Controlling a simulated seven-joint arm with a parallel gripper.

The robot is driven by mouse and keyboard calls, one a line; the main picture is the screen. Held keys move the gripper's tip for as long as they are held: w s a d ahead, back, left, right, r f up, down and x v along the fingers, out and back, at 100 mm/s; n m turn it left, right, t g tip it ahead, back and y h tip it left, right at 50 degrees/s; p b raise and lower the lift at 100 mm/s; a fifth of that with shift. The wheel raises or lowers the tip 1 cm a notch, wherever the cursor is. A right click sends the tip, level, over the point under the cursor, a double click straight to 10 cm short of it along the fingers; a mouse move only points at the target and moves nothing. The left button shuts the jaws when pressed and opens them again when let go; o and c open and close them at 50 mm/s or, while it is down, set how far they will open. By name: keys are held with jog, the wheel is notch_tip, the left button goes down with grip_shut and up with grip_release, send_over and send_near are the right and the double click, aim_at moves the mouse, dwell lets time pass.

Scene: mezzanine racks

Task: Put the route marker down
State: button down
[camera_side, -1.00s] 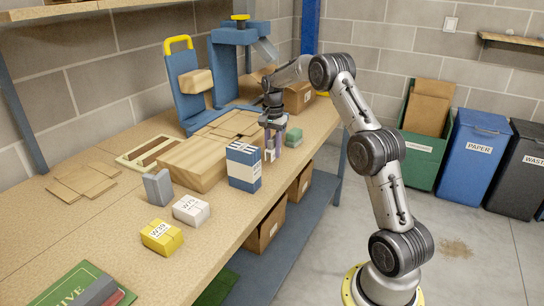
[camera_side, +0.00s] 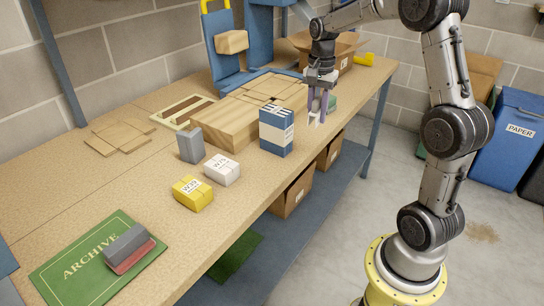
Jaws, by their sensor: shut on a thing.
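My gripper (camera_side: 317,112) is at the right end of the items on the bench, pointing down beside the blue and white box (camera_side: 276,132). Its purplish fingers are shut on a small pale piece, the route marker (camera_side: 314,121). The fingers hide most of it. I cannot tell whether its lower end touches the bench top. A green block (camera_side: 331,103) stands just behind the fingers, partly hidden by them.
A wooden block (camera_side: 232,127) with flat cardboard pieces lies left of the box. A grey block (camera_side: 190,145), white W75 packet (camera_side: 221,170) and yellow W39 packet (camera_side: 192,194) stand in front. A green ARCHIVE mat (camera_side: 62,262) lies front left. Bare bench (camera_side: 120,195) lies between.

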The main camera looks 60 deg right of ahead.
jog(key=w+a+f+n, duration=0.2)
jog(key=a+n, duration=0.2)
jog(key=a, duration=0.2)
jog(key=w+a+f+n, duration=0.2)
jog(key=a+f+n, duration=0.1)
jog(key=a, duration=0.4)
jog(key=w+a+f+n, duration=0.1)
jog(key=a+f+n, duration=0.1)
jog(key=a+n, duration=0.4)
jog(key=shift+w+a+f, duration=0.2)
jog(key=shift+w+a, duration=0.2)
jog(key=shift+a, duration=0.25)
jog(key=shift+w+a+f+n, duration=0.15)
jog(key=shift+a+f+n, duration=0.15)
jog(key=shift+n, duration=0.3)
jog(key=shift+w+d+n, duration=0.1)
jog(key=shift+w+n, duration=0.1)
jog(key=shift+n, duration=0.45)
jog(key=shift+w+n, duration=0.15)
jog(key=shift+n, duration=0.5)
